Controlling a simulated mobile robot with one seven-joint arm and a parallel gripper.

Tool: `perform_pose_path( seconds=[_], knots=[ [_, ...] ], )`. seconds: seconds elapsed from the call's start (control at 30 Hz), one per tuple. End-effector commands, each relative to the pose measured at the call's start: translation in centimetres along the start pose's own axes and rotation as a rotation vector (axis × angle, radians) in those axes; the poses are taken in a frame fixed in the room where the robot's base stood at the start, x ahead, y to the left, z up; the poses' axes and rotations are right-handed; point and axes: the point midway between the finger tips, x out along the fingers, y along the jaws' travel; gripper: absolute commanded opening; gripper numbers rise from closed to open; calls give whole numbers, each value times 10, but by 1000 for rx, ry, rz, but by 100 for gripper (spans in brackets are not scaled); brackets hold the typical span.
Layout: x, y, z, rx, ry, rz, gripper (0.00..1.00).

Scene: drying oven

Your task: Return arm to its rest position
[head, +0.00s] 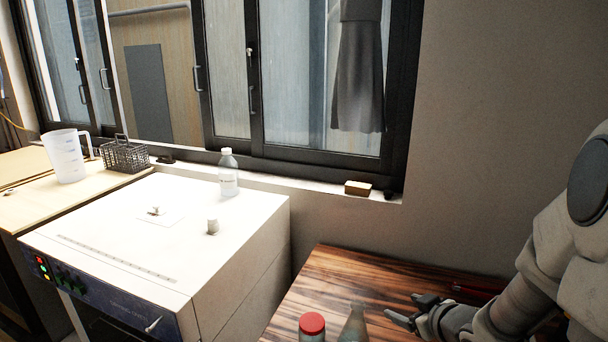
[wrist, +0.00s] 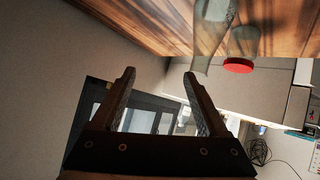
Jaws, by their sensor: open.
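My gripper (head: 407,310) is at the lower right of the head view, over the dark striped wooden table (head: 352,272). In the wrist view my gripper (wrist: 160,88) shows two dark fingers spread apart with nothing between them. In the head view a grey-green bottle (head: 354,325) stands left of my gripper, apart from it. A jar with a red lid (head: 312,324) stands left of that bottle. The wrist view shows the table (wrist: 140,20) tilted at the top, with the bottle (wrist: 213,30) and the red-lidded jar (wrist: 240,62) beyond the fingers.
A white jug (head: 66,156) and a wire basket (head: 125,156) stand far left. A brown block (head: 358,188) lies on the windowsill.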

Motion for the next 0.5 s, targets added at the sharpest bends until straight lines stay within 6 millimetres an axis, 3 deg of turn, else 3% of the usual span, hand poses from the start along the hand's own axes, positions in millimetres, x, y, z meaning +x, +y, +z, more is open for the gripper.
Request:
perform_pose_path(
  seconds=[0.03, 0.2, 0.37, 0.5],
  knots=[
    [-11, 10, -16, -17, -33, 48, 77],
    [-47, 36, -42, -6, -160, 195, 77],
    [-88, 45, -67, 52, -255, 288, 77],
    [-126, 38, -87, 133, -323, 323, 77]
  ],
)
